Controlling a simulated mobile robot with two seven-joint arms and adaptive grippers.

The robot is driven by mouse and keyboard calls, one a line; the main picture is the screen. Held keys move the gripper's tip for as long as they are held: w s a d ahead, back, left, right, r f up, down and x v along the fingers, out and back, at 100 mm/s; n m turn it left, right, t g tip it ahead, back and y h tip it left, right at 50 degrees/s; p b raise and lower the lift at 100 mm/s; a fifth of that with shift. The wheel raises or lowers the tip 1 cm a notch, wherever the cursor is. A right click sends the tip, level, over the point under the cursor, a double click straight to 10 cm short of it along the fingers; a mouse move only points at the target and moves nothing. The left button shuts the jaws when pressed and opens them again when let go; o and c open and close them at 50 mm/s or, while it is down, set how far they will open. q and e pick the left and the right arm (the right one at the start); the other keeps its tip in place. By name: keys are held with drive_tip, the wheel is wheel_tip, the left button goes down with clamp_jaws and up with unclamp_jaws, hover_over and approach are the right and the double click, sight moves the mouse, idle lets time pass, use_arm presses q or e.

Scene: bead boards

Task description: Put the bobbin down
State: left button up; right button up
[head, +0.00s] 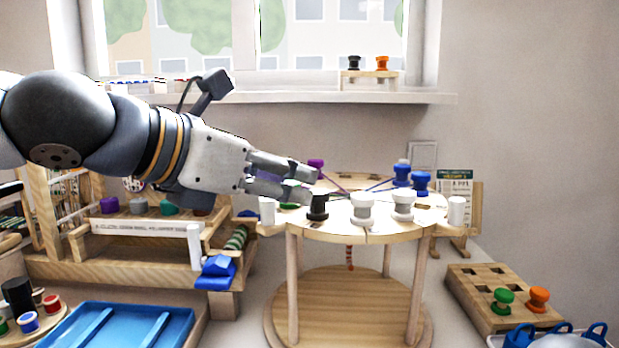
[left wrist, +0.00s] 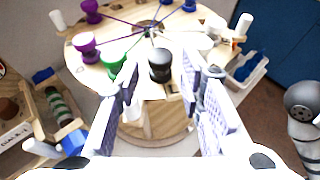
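A black bobbin (head: 318,207) stands upright at the near edge of the round wooden stand (head: 380,236). In the left wrist view the black bobbin (left wrist: 160,65) shows in the gap between my fingertips, with clear space on both sides. My left gripper (head: 314,184) is open, just above and beside it in the head view. In the left wrist view, the open left gripper (left wrist: 160,62) holds nothing. A green bobbin (left wrist: 112,58) stands just left of the black one, partly behind a finger. My right gripper is not in view.
White bobbins (head: 362,208), blue bobbins (head: 421,183) and a purple bobbin (head: 316,165) stand around the stand's top, with threads running to its middle. A wooden block (head: 480,310) with green and orange bobbins is at right. A blue tray (head: 180,330) lies at lower left.

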use_arm(q)
drive_tip(key=p+v, duration=0.1)
drive_tip(key=v, duration=0.3)
drive_tip(key=shift+s+a+r, duration=0.15)
drive_tip(key=shift+s+a, duration=0.05)
drive_tip(key=shift+s, duration=0.1)
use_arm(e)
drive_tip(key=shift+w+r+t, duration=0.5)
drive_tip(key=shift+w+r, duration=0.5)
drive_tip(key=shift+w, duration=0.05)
